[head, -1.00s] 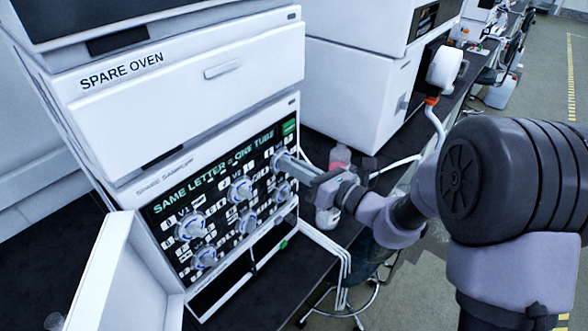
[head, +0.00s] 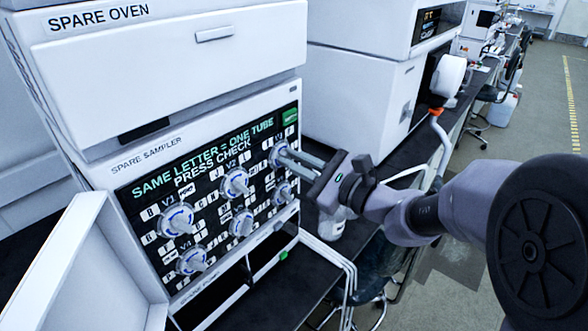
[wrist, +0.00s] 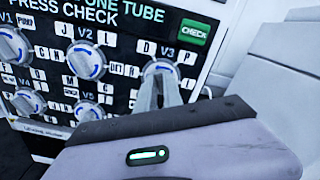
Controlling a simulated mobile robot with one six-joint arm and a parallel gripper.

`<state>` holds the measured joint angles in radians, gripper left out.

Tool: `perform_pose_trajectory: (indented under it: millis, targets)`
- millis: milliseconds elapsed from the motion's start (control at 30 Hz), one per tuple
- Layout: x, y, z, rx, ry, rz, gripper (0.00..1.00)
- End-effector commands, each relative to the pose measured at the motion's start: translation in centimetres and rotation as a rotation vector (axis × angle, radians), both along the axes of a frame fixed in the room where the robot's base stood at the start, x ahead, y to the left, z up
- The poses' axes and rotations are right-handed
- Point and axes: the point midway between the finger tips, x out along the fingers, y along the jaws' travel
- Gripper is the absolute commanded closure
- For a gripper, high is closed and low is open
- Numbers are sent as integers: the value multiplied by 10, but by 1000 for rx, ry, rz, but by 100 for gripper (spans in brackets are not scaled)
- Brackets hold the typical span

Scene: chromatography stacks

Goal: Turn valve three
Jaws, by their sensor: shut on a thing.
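The spare sampler panel (head: 205,215) carries several round white valve knobs with blue arc marks. Valve three (head: 280,154), labelled V3, is the top right knob; it also shows in the wrist view (wrist: 160,68). My gripper (head: 290,157) reaches it from the right, with its two long fingers shut on the knob. In the wrist view the fingers (wrist: 160,92) cover the lower part of the knob. V1 (head: 177,220) and V2 (head: 235,183) sit to its left in the top row. The panel reads "SAME LETTER = ONE TUBE, PRESS CHECK".
A green CHECK button (head: 290,116) sits just above valve three; it is close to the fingers (wrist: 195,32). An open white door (head: 85,260) stands at the panel's left. The spare oven (head: 165,60) is above. White tubes run along the bench at the right.

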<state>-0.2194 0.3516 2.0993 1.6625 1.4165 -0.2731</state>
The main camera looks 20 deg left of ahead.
Motion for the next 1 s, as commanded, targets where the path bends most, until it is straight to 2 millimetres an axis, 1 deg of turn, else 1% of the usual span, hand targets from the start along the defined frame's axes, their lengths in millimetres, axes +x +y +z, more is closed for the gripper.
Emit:
perform_pose_trajectory:
  millis: [33,300,733,767,833,867,1000]
  targets:
    - [0,0,-3,-7,-14,0,100]
    - [0,0,-1,-28,-64,0,100]
    - [0,0,-1,-32,-70,0,100]
    - [0,0,-1,-32,-70,0,83]
    - [0,0,-1,-31,-71,0,69]
    - [0,0,-1,-31,-71,0,67]
    - [0,0,0,-30,-70,0,67]
